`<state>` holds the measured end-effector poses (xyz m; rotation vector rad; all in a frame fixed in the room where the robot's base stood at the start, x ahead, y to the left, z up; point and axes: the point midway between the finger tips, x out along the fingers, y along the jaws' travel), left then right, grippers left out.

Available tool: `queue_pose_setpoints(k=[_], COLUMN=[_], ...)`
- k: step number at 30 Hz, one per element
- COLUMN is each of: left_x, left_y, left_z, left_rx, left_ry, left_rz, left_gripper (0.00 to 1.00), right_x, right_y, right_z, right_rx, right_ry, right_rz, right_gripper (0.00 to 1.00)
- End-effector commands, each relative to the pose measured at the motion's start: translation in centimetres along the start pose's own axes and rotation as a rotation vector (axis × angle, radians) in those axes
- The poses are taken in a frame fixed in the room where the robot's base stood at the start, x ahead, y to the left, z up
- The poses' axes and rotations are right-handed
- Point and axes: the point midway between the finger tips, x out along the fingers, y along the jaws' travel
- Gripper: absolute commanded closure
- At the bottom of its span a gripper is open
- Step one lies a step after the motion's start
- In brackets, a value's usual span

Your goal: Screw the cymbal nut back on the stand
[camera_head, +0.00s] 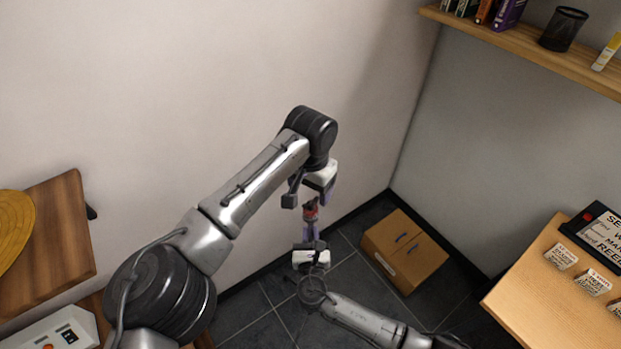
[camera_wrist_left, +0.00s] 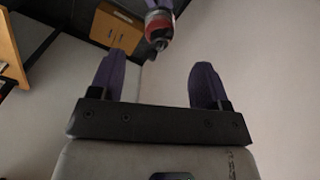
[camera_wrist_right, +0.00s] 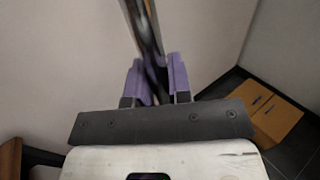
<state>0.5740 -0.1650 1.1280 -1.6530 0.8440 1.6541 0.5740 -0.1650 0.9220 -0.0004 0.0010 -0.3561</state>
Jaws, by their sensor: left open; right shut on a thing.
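In the left wrist view a piece with a red band, a grey end and a dark tip (camera_wrist_left: 160,28) lies just beyond my left gripper (camera_wrist_left: 160,60), which is open and empty. The red piece shows small in the head view (camera_head: 311,210), between my left gripper (camera_head: 310,194) above and my right gripper (camera_head: 311,238) below. A golden cymbal (camera_head: 14,228) lies at the far left. I cannot make out the nut for certain.
A wooden table (camera_head: 62,215) bears the cymbal at left. A brown box with two handles (camera_head: 404,252) stands on the dark tiled floor, right of the grippers. A light wooden table (camera_head: 545,300) with labelled blocks stands at right. A shelf (camera_head: 480,34) is high at right.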

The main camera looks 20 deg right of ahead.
Motion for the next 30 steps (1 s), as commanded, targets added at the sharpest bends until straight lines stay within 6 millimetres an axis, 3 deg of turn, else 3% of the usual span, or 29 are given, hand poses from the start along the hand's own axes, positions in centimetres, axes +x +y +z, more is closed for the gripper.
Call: queue_pose_setpoints(k=[10,24,30], left_x=[3.8,4.5,4.5], left_y=[0.0,0.0,0.0], left_z=[0.0,0.0,0.0], left_rx=[0.000,0.000,0.001], left_ry=[0.000,0.001,0.001], left_rz=[0.001,0.000,0.000], left_gripper=[0.30,0.30,0.48], right_x=[0.0,0.0,0.0], right_y=[0.0,0.0,0.0], right_z=[0.1,0.1,0.1], right_rx=[0.000,0.000,0.000], right_ry=[-0.002,-0.002,-0.002], right_rz=[0.000,0.000,0.000], right_gripper=[1.00,1.00,1.00])
